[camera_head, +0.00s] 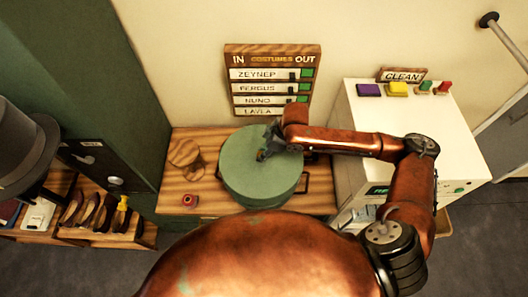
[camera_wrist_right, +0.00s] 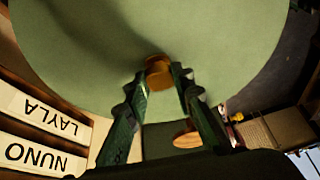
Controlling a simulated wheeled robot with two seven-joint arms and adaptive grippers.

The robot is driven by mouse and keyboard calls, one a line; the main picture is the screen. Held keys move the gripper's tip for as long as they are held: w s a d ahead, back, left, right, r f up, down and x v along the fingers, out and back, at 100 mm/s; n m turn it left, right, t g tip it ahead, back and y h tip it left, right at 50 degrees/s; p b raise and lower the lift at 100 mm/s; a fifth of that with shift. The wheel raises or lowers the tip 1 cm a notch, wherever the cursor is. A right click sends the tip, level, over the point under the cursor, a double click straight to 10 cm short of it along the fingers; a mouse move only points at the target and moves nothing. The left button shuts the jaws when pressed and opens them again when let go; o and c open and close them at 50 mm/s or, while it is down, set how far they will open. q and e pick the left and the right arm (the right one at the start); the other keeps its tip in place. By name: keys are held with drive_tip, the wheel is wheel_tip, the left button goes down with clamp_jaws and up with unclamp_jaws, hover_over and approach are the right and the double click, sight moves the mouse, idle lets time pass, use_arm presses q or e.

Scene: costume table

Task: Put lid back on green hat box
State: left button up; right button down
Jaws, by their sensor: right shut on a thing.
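The round green lid (camera_head: 250,155) shows from above in the camera_head view, over the green hat box (camera_head: 262,203) on the wooden table. Lid and box side look like one drum, and I cannot tell whether the lid rests fully on the rim. The lid hides the inside of the box. My left gripper is not in view.
A wooden stand (camera_head: 186,154) and a small red item (camera_head: 190,200) are left of the box. A costume board (camera_head: 272,54) hangs behind it. A white cabinet (camera_head: 400,115) stands right, a grey top hat (camera_head: 25,150) and shoes (camera_head: 88,212) left.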

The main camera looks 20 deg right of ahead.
wheel_tip(320, 180, down, 2)
drive_tip(key=shift+f+b, duration=0.2)
drive_tip(key=shift+b, duration=1)
drive_tip(key=shift+f, duration=1)
use_arm(q)
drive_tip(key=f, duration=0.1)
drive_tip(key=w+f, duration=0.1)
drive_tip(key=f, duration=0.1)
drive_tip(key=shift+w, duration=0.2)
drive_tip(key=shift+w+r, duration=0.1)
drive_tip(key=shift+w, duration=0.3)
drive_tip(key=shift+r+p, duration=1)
drive_tip(key=shift+p, duration=0.1)
use_arm(e)
drive_tip(key=shift+s+d+r, duration=0.1)
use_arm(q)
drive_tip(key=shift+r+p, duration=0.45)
use_arm(e)
drive_tip(key=shift+f, duration=0.2)
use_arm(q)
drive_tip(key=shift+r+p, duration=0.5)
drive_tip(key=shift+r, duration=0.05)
